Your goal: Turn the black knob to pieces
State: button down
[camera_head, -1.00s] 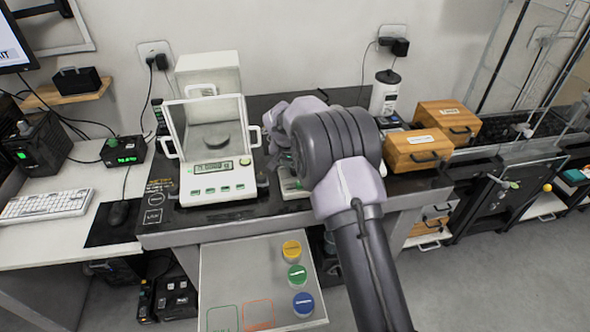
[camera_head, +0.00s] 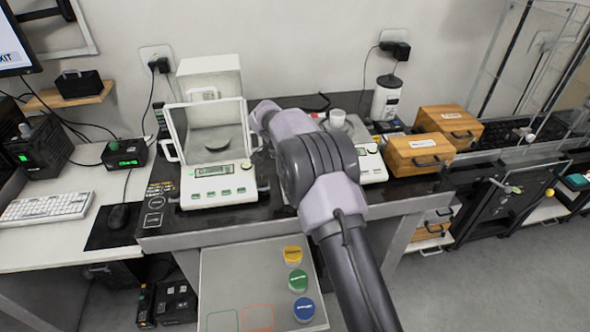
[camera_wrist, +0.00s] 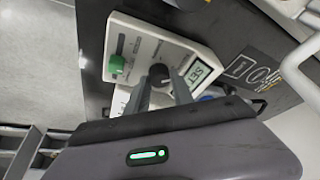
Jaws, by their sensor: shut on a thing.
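In the wrist view, the black knob (camera_wrist: 158,73) stands on the face of a white device (camera_wrist: 137,45) with a small display (camera_wrist: 198,74) that seems to read "SET". My gripper (camera_wrist: 161,86) has one finger on each side of the knob and is shut on it. A green control (camera_wrist: 117,64) sits on the same face, left of the knob. The markings around the knob are too small to read. In the head view, my arm hides the knob and the fingertips.
A glass-shielded balance (camera_head: 218,185) stands left of my arm. A second scale (camera_head: 371,164) with a white cup (camera_head: 337,118) stands right of it. Wooden boxes (camera_head: 418,155) are farther right. A board (camera_head: 225,275) with yellow, green and blue lids is in front.

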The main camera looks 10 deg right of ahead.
jog(key=c, duration=1.1)
grip_release()
jog(key=shift+r, duration=0.1)
jog(key=p+v, duration=0.6)
jog(key=v, duration=1.1)
jog(key=shift+r, duration=0.15)
